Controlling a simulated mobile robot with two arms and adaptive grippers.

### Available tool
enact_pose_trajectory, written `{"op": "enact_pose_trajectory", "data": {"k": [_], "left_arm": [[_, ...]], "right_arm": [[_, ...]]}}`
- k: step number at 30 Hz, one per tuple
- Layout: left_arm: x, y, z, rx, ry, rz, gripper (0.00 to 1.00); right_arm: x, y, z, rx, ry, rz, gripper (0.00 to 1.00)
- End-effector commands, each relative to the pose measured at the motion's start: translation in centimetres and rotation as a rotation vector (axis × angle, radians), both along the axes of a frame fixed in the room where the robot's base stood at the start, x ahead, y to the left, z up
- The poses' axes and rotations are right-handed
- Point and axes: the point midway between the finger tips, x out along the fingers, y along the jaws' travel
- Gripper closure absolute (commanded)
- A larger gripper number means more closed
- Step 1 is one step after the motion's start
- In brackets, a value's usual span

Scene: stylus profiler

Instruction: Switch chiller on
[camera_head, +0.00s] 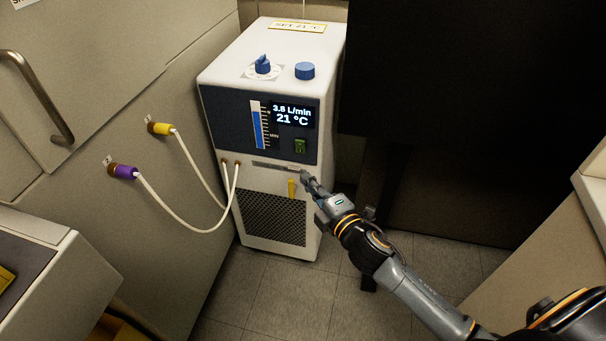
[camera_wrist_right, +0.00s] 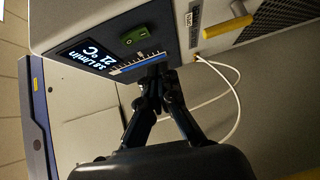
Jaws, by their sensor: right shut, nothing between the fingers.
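The chiller (camera_head: 274,130) is a white box with a dark front panel. My right gripper (camera_head: 306,176) is in front of the chiller, a little below the switch in the head view. In the right wrist view its fingers (camera_wrist_right: 156,75) are together and empty, near the level gauge beside the switch. I cannot tell whether they touch the panel. My left gripper is not in view.
White hoses (camera_head: 176,222) run from the chiller's front to a yellow fitting (camera_head: 161,128) and a purple fitting (camera_head: 125,172) on the left cabinet. A yellow handle (camera_head: 291,188) sticks out below the panel. A black panel (camera_head: 430,110) stands at right. Tiled floor is free in front.

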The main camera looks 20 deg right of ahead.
Motion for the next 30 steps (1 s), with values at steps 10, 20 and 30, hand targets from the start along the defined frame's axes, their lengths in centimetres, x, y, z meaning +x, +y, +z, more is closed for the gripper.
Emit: {"op": "enact_pose_trajectory", "data": {"k": [10, 20, 30], "left_arm": [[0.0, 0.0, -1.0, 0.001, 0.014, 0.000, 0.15], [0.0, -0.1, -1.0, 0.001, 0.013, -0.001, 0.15], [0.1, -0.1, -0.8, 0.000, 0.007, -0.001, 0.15]], "right_arm": [[-5.0, -0.9, -0.5, 0.003, 0.003, 0.000, 1.00], [-6.1, -1.2, -0.5, 0.000, 0.000, 0.000, 1.00], [-6.1, -1.2, -0.5, 0.000, 0.000, 0.000, 1.00]]}}
